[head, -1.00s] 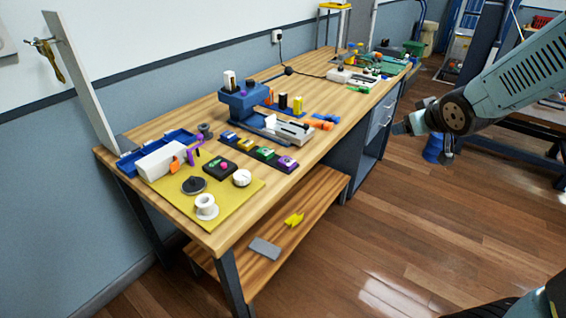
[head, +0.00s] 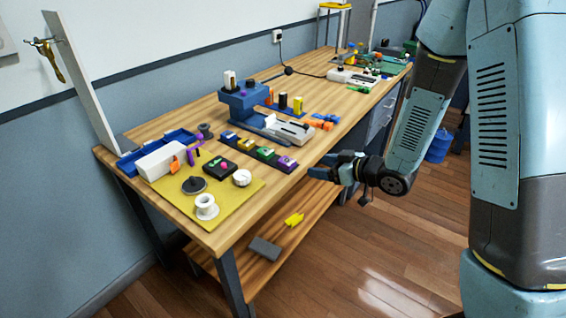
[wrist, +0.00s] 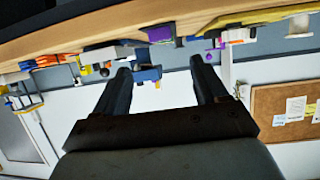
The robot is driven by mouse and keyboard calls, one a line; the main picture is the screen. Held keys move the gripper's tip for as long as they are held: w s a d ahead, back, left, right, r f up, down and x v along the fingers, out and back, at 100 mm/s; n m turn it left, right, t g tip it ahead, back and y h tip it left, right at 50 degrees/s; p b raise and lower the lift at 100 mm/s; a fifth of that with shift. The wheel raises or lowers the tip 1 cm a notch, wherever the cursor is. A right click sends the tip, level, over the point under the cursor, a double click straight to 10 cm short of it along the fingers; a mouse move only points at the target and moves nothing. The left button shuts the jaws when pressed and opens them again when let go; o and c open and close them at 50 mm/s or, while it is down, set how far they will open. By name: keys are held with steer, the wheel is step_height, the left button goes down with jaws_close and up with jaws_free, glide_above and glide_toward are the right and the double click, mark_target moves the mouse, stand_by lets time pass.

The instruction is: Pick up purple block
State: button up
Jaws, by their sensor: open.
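The purple block (head: 287,164) sits at the near right end of a row of coloured blocks close to the bench's front edge, with a small pale piece on top. It also shows as a purple patch in the wrist view (wrist: 160,34), which appears upside down. My gripper (head: 325,167) is open and empty, just off the bench's front edge, to the right of the purple block and apart from it. Its two fingers (wrist: 160,72) point toward the bench side in the wrist view.
A green block (head: 266,154) stands right beside the purple one. A grey and white device (head: 288,130) lies behind the row. A yellow mat (head: 240,203) with spools and a white dial (head: 242,178) is to the left. The wooden bench top (head: 325,145) has a lower shelf.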

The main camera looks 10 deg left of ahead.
mark_target(290, 161)
steer(key=x, duration=1.2)
steer(key=shift+w+a, duration=0.25)
steer(key=shift+a, duration=0.05)
steer(key=c, duration=1.3)
steer(key=shift+r, duration=0.1)
